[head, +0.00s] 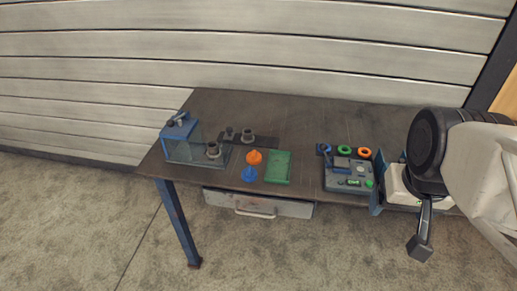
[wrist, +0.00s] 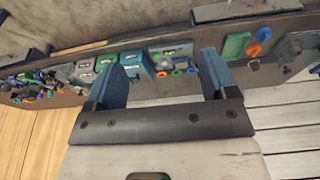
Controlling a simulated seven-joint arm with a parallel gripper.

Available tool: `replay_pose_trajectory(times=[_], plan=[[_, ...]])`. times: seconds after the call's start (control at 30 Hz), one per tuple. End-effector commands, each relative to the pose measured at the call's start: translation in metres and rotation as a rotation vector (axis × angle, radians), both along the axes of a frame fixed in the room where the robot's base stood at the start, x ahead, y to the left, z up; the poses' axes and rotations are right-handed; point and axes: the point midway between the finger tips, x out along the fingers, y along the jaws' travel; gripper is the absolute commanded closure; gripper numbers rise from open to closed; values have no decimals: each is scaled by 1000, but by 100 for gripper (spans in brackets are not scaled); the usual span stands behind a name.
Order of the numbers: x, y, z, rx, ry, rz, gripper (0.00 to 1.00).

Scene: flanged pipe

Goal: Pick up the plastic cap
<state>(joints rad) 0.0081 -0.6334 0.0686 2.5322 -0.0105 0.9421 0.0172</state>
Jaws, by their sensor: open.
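Two small plastic caps, one orange (head: 254,157) and one blue (head: 249,174), sit on the table left of centre, beside a flat green tray (head: 278,167). I cannot tell which one the task means. In the wrist view the orange cap (wrist: 264,33) and blue cap (wrist: 252,49) are small, at upper right. My gripper (head: 420,248) is at the right of the head view, in front of the table's edge and far from both caps. In the wrist view its two blue fingers (wrist: 163,75) are apart, with nothing held between them.
A blue-framed clear box (head: 181,140) with a metal flanged fitting (head: 213,149) stands at the left end. Another fitting (head: 248,135) stands behind the caps. A grey device panel (head: 348,177) and coloured rings (head: 344,149) lie at right. The table's back middle is bare.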

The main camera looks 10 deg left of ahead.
Motion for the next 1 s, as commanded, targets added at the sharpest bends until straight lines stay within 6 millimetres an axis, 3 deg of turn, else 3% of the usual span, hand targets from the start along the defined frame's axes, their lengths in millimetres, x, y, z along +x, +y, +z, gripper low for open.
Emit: replay_pose_trajectory(times=[0.27,0.47,1.0], plan=[[4,2,0,1,3,1,21],[23,10,0,6,16,4,21],[128,74,-17,28,82,14,21]])
